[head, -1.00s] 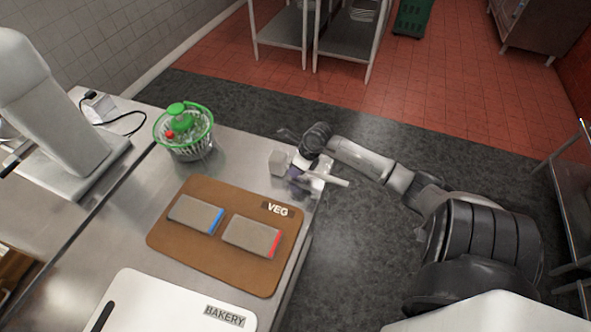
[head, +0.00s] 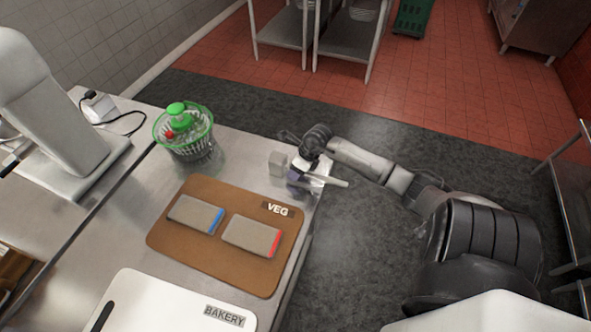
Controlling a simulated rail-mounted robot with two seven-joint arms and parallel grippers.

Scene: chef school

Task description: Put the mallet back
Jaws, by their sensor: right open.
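A pale grey block (head: 278,164), which looks like the mallet's head, is at the right edge of the steel counter, just past the VEG board. A pale rod (head: 334,181) sticks out to the right over the counter's edge and looks like its handle. My right gripper (head: 297,176) is at the mallet, between the block and the rod's outer end. Its jaws are open; the fingers and the middle of the mallet are partly hidden by the wrist. My left gripper is not in view.
A brown VEG board (head: 174,248) with two grey sharpening-stone-like blocks, one blue-ended (head: 194,213) and one red-ended (head: 250,236), lies nearby. A white BAKERY board (head: 160,306) is in front. A green-lidded basket (head: 185,140) stands at the back, left of the mallet.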

